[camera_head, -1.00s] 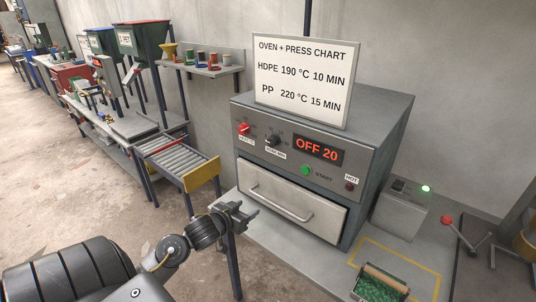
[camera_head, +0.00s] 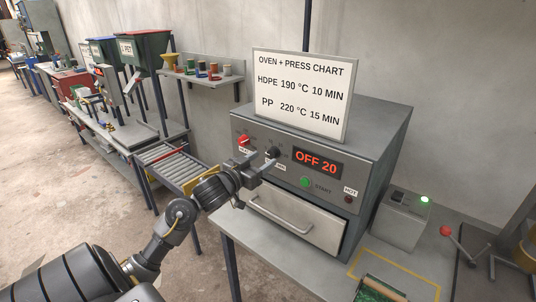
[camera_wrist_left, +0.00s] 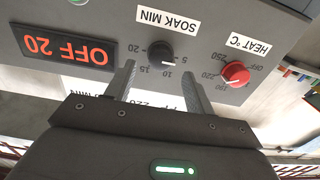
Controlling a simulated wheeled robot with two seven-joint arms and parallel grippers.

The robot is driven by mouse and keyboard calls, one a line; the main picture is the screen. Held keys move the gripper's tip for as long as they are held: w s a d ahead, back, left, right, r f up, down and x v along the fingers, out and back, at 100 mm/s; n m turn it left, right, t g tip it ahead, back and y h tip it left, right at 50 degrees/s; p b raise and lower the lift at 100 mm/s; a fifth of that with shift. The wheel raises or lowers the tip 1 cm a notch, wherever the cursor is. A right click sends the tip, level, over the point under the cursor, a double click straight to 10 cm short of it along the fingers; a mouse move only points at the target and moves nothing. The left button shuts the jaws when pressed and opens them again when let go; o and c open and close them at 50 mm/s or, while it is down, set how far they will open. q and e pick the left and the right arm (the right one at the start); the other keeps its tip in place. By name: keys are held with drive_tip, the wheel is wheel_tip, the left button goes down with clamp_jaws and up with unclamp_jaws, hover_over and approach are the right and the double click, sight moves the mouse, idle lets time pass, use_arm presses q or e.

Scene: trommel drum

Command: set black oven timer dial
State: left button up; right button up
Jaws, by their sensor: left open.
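The black oven timer dial (camera_head: 271,153) is on the oven's front panel, between the red heat dial (camera_head: 243,141) and the red-lit display (camera_head: 317,162), which reads OFF 20. In the left wrist view, the black dial (camera_wrist_left: 160,52) sits under the SOAK MIN label (camera_wrist_left: 168,18), seen upside down, with numbers around it. My left gripper (camera_head: 258,163) is open in front of the panel. In the wrist view its two fingers (camera_wrist_left: 159,82) point at the panel, the dial just beyond and between the tips, apart from them. My right gripper is not in view.
The oven (camera_head: 378,150) stands on a grey bench with a chart board (camera_head: 300,92) on top. A green start button (camera_head: 305,182) and drawer handle (camera_head: 281,215) are below the dials. A grey box with a green light (camera_head: 402,217) is to the right.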

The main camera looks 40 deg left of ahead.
sight(270, 154)
use_arm(q)
drive_tip(key=shift+w, duration=1.8)
drive_tip(key=c, duration=1)
